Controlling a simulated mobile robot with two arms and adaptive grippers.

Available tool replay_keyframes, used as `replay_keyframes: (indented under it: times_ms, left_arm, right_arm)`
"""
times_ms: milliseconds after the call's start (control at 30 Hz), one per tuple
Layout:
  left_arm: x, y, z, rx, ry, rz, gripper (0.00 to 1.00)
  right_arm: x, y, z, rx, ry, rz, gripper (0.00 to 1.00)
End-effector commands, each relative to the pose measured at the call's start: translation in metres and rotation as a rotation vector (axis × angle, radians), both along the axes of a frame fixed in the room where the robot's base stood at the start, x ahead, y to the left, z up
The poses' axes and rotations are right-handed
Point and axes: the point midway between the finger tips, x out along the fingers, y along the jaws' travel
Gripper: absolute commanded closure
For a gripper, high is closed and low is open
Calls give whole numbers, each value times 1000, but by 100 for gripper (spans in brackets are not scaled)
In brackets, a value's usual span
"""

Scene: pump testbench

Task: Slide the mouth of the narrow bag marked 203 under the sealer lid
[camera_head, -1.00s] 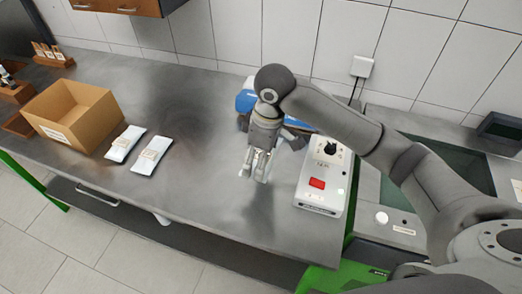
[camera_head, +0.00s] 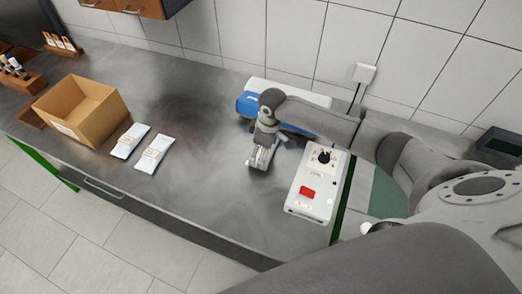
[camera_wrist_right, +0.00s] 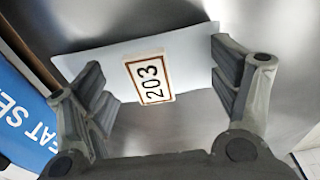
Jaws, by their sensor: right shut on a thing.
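The narrow bag marked 203 (camera_wrist_right: 115,55) is pale with a framed label. In the right wrist view it lies across between my right gripper's fingers (camera_wrist_right: 165,88), which are shut on it. In the head view my right gripper (camera_head: 261,158) points down low over the bench, in front of the heat sealer, and the bag is mostly hidden there. The sealer (camera_head: 250,103) is blue and white, near the back wall, partly behind my right arm. Its blue side also shows in the right wrist view (camera_wrist_right: 22,110). I cannot tell how its lid stands. My left gripper is not in view.
A white control box (camera_head: 322,178) with a red display and black knob stands close right of my gripper. Two more pale bags (camera_head: 130,140) (camera_head: 153,154) lie beside an open cardboard box (camera_head: 110,118) at left. The bench between them and my gripper is clear.

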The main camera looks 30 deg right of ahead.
Motion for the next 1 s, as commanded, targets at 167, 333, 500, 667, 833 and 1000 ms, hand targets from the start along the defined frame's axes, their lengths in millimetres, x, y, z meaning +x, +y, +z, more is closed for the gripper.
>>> replay_keyframes:
  times_ms: [167, 333, 500, 667, 833, 1000]
  left_arm:
    - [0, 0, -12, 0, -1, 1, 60]
    - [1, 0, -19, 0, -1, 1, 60]
    - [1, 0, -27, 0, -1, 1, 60]
    - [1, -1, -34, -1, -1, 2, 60]
    - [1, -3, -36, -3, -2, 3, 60]
    - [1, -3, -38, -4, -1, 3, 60]
  right_arm:
    - [4, -4, -6, 1, -2, -1, 52]
    - [9, -10, -6, -1, -2, -1, 52]
    - [15, -16, -6, -1, -3, -1, 52]
    - [20, -22, -6, 0, -3, -1, 52]
    - [26, -28, -4, 0, -3, -2, 52]
    - [32, -34, -4, -1, -2, -1, 52]
